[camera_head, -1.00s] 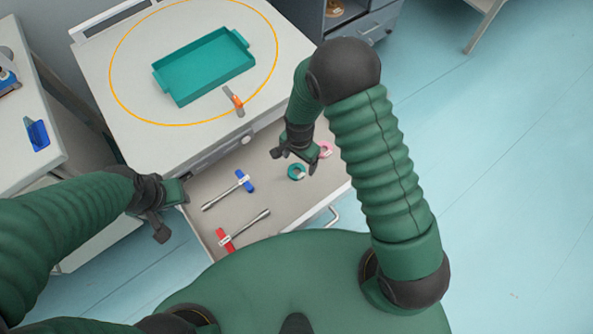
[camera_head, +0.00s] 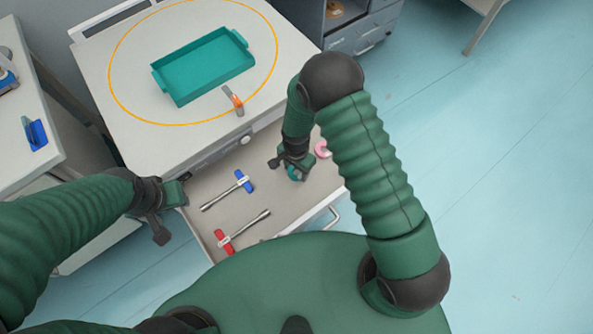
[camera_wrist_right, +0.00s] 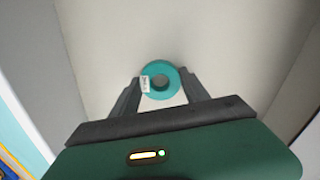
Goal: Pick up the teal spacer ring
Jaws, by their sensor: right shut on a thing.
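The teal spacer ring (camera_head: 293,173) lies in the open drawer, mostly hidden by my right gripper (camera_head: 289,167) in the head view. In the right wrist view the teal ring (camera_wrist_right: 160,69) shows whole, with a white tag on its left side, between the two fingertips of my right gripper (camera_wrist_right: 160,88). The right gripper is shut on the ring. I cannot tell whether the ring is clear of the drawer floor. My left gripper (camera_head: 172,212) is at the drawer's left front corner, away from the ring; its jaws are unclear.
A pink ring (camera_head: 322,149) lies right of my right gripper in the drawer (camera_head: 270,205). A blue-handled tool (camera_head: 242,181) and a red-handled tool (camera_head: 226,241) lie to the left. A teal tray (camera_head: 205,69) and an orange-handled item (camera_head: 234,100) are on the cabinet top.

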